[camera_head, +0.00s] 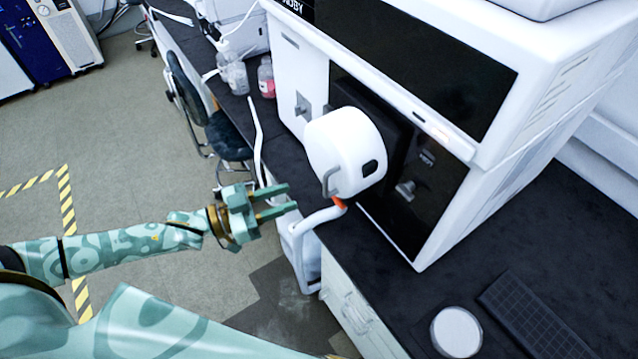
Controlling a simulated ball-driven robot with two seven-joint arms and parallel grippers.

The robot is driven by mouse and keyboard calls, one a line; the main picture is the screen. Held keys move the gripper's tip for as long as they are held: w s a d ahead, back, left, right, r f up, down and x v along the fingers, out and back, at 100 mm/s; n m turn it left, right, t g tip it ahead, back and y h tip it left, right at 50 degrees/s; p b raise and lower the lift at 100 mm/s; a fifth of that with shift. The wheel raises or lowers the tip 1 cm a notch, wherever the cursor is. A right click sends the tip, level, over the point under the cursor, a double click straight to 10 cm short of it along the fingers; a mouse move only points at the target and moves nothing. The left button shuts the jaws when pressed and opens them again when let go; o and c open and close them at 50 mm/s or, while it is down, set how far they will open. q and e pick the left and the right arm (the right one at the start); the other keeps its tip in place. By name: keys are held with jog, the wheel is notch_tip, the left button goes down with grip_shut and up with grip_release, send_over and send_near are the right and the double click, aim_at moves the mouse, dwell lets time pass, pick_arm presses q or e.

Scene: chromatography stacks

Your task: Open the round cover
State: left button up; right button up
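The round cover (341,147) is a white drum shape on the front of the white instrument (296,62). It has a grey handle (329,181) at its lower left and a dark slot on its right side. It looks closed against the instrument, but its rear edge is partly hidden. My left gripper (281,202) is to the left of the cover and a little below the handle, apart from it. Its two green fingers are spread with nothing between them and point right toward the cover. My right gripper does not show.
A black bench top (385,290) runs under the instrument. A white lidded round container (456,332) and a dark keyboard (530,318) are at lower right. Bottles (236,76) stand farther back. A white tube hangs below the cover.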

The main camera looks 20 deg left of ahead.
aim_at(334, 158)
pick_arm(q)
jog(key=x, duration=0.8)
jog(key=shift+d, duration=0.35)
jog(key=shift+w, duration=0.15)
grip_shut()
